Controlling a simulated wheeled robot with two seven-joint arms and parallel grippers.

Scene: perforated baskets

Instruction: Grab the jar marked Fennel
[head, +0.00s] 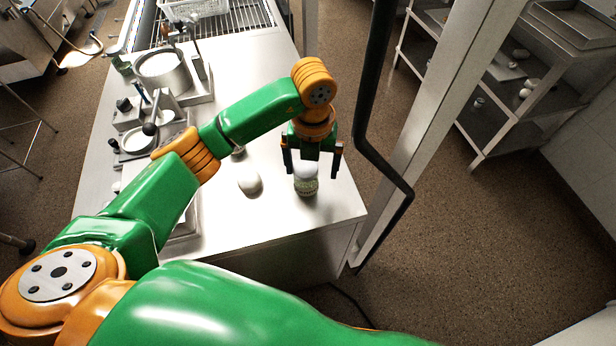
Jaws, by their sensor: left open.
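A small jar (306,187) with a white rounded top and a pale greenish label band stands upright near the right front corner of the steel counter. The writing on its label is too small to read, so I cannot confirm that it says Fennel. My left gripper (312,165) points down above the jar, with its two dark fingers spread apart to either side of the jar's top. The fingers are open, and I cannot tell whether either touches the jar. My right gripper is not in view.
The steel counter (275,215) has a white rounded object (249,182) left of the jar. Pots and metal equipment (163,72) stand at the back left. A white perforated basket (194,8) is at the far end. A dark pipe (371,85) and pale post rise to the right.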

